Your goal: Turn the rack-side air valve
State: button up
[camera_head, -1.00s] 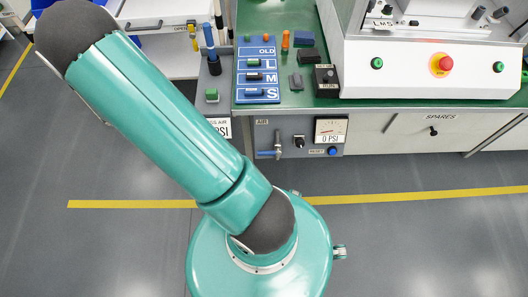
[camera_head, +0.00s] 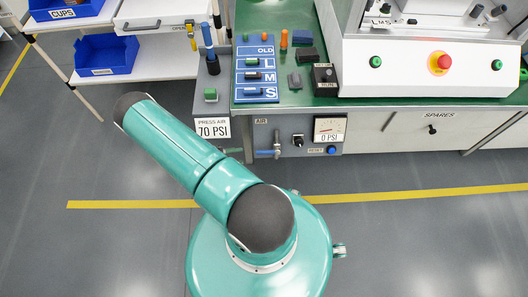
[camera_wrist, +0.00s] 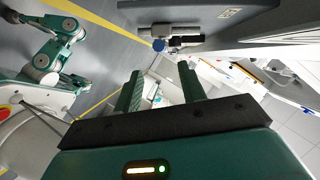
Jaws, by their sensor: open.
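A valve with a blue handle (camera_head: 265,152) sits on the grey AIR panel (camera_head: 308,123) under the green bench, its handle lying roughly level and pointing left. The gauge (camera_head: 329,130) on this panel reads 0 PSI. In the wrist view, a grey and black fitting with a blue end (camera_wrist: 159,45) stands out from a grey panel; I cannot tell for certain that it is this valve. My gripper (camera_wrist: 160,78) is open, its two green fingers apart with no held thing visible between them. The fitting appears beyond the fingertips, apart from them. The gripper is hidden in the head view.
A PRESS AIR 70 PSI sign (camera_head: 211,128) hangs left of the panel. A white rack (camera_head: 160,65) with blue bins (camera_head: 106,56) stands at the left. The bench (camera_head: 400,103) carries the press, and its edge overhangs the panel. The floor in front is clear.

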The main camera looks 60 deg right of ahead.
aim_at(258, 153)
jog(key=x, duration=1.2)
jog(key=shift+s+d, duration=0.1)
jog(key=shift+s, duration=0.1)
grip_shut()
